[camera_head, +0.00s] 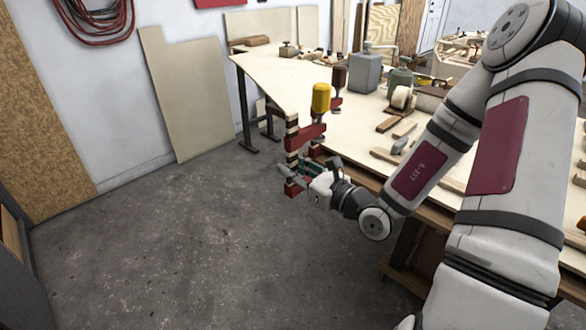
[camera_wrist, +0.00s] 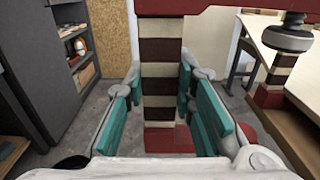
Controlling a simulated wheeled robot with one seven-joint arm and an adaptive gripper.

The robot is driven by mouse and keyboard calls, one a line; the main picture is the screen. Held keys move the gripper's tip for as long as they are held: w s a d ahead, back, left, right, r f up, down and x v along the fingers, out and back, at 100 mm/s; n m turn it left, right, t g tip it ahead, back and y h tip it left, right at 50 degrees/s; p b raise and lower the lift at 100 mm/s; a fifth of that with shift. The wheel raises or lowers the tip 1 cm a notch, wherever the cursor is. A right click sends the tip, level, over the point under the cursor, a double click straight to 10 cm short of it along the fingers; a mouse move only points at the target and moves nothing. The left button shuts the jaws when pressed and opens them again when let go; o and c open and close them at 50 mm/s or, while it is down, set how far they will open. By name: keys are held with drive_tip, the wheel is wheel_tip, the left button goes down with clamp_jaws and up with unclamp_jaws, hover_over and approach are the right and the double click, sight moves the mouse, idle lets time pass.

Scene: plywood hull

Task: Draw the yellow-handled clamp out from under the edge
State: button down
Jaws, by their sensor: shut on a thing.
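The yellow-handled clamp (camera_head: 321,97) stands upright at the near left edge of the workbench (camera_head: 290,82). It has red arms and a bar striped cream and dark brown, which rises through the middle of the wrist view (camera_wrist: 160,72). My gripper (camera_head: 301,172) is shut on this bar, with a teal-padded finger on each side in the wrist view (camera_wrist: 168,112). The clamp's upper red arm reaches right, and a grey screw pad (camera_wrist: 288,38) shows below it. I cannot tell whether its lower red arm is still beneath the bench edge.
A second clamp with a brown handle (camera_head: 339,76) is on the bench edge just behind. A grey block (camera_head: 366,72), wood pieces (camera_head: 404,129) and tools stand farther onto the bench. The concrete floor (camera_head: 180,240) to the left is clear.

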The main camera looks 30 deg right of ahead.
sight(293, 113)
drive_tip(key=shift+r+p, duration=6.2)
drive_tip(key=shift+r, duration=2.1)
